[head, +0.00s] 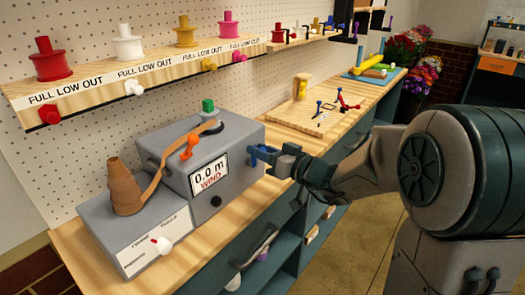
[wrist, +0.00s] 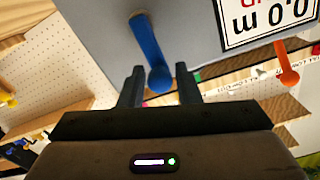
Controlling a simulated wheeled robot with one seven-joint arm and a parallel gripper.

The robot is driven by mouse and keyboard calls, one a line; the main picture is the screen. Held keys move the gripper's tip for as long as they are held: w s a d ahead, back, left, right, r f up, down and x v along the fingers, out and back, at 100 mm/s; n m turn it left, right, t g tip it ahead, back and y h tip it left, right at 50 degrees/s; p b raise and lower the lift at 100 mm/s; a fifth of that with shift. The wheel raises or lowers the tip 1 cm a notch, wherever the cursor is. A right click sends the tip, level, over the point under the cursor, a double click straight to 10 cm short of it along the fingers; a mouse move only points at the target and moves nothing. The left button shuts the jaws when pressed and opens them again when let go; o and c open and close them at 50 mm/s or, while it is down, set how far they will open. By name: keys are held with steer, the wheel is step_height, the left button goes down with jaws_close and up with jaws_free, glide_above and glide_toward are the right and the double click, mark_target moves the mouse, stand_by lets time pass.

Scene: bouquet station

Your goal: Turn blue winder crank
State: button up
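The blue winder crank (head: 262,153) sticks out of the front of the grey winder box (head: 178,150), near its right edge. My gripper (head: 281,162) is right at the crank, reaching in from the right. In the wrist view the crank's blue arm (wrist: 147,42) runs down to a rounded knob, which lies between the two fingers of my gripper (wrist: 160,84). The fingers are apart, with a gap on each side of the knob. The winder display (head: 209,176) reads 0.0 m and WIND. Part of the crank is hidden by my gripper in the head view.
An orange lever (head: 188,146) and a brown ribbon (head: 168,163) are on the winder, left of the crank. A shelf with colored spools (head: 128,43) is above. A wooden board (head: 290,114) lies behind.

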jaws_close()
steer(key=b, duration=0.2)
steer(key=shift+w+d+f+m+b, duration=0.1)
steer(key=shift+f+m+b, duration=0.15)
steer(key=shift+m+b, duration=0.05)
